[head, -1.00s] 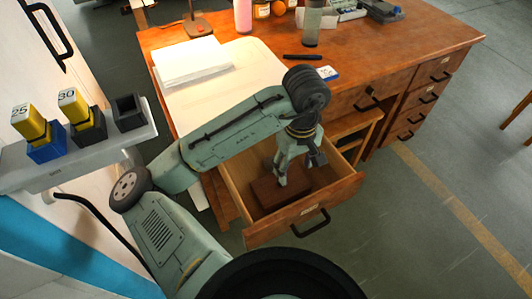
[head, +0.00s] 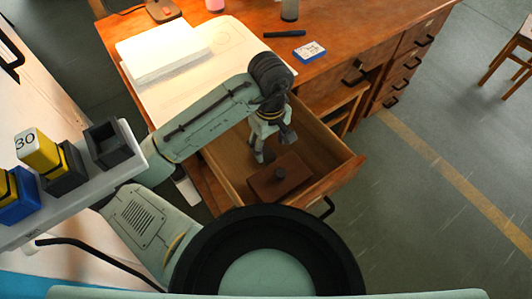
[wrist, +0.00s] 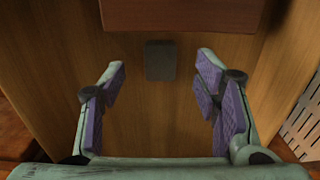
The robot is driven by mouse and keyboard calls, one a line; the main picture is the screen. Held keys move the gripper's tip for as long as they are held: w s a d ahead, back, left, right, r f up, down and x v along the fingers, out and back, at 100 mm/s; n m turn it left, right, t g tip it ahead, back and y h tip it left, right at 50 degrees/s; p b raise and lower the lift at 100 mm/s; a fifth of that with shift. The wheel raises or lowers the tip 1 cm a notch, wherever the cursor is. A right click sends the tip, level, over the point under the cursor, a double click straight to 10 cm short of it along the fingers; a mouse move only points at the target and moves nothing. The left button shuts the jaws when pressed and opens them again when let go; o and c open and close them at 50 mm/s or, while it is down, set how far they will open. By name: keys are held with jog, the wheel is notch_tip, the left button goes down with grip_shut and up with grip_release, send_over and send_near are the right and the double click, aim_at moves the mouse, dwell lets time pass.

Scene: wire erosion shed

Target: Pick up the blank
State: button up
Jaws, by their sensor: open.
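A small dark grey block, which looks like the blank (wrist: 160,60), lies on the wooden floor of the open drawer (head: 338,184). In the wrist view it sits ahead of my gripper (wrist: 160,88), roughly centred between the fingertips and not touched by them. My gripper (head: 270,152) also shows in the head view, pointing down into the drawer. Its purple-padded fingers are wide apart and empty. In the head view I cannot make out the grey block. A red-brown wooden box with a dark knob (head: 285,180) stands just beyond the block.
Drawer walls stand close around my gripper. The desk (head: 330,68) holds paper sheets (head: 165,50), a blue-and-white box (head: 309,52) and a dark pen-like bar (head: 284,34). At left, a pale shelf (head: 128,150) carries yellow blocks in holders and an empty dark holder (head: 108,145).

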aim_at(268, 156)
notch_tip(268, 156, down, 5)
jog(key=shift+w+a+f+p, duration=0.1)
jog(key=shift+p, duration=0.35)
grip_shut()
dwell(0.6)
